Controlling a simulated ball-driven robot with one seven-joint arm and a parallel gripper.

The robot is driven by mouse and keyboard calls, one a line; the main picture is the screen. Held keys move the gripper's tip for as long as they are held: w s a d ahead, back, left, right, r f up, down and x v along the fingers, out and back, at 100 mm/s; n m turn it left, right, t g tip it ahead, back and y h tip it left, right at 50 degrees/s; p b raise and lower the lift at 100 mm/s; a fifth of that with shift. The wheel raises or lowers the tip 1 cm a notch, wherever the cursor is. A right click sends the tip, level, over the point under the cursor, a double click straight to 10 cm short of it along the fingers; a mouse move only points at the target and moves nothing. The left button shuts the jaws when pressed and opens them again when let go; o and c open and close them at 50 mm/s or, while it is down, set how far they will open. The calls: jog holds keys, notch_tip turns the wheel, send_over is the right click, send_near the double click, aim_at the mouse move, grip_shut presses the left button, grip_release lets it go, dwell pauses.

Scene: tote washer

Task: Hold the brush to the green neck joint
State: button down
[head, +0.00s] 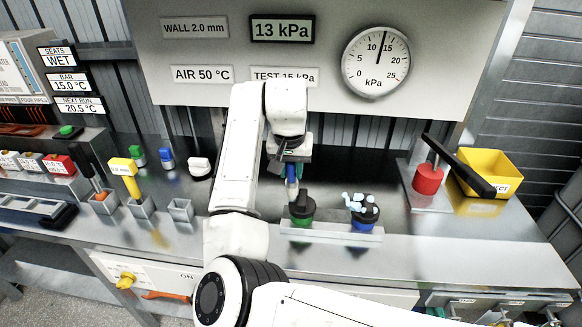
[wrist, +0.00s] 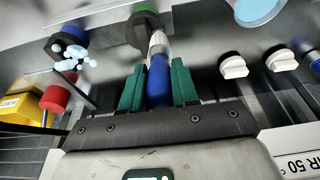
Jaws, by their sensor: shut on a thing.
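My gripper (wrist: 157,76) has two green fingers shut on the blue handle of a brush (wrist: 158,85). In the head view the brush (head: 292,188) hangs steeply below my gripper (head: 290,165). Its pale tip points at the green neck joint (head: 301,207), a dark round piece with a green band. In the wrist view the tip overlaps the edge of the green neck joint (wrist: 147,30); I cannot tell whether it touches. The blue neck joint (head: 362,215) stands to the right on the same tray, with pale blue foam blobs (head: 355,203) on it.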

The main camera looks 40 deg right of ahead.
jog(key=shift+f, duration=1.05)
dwell(0.4)
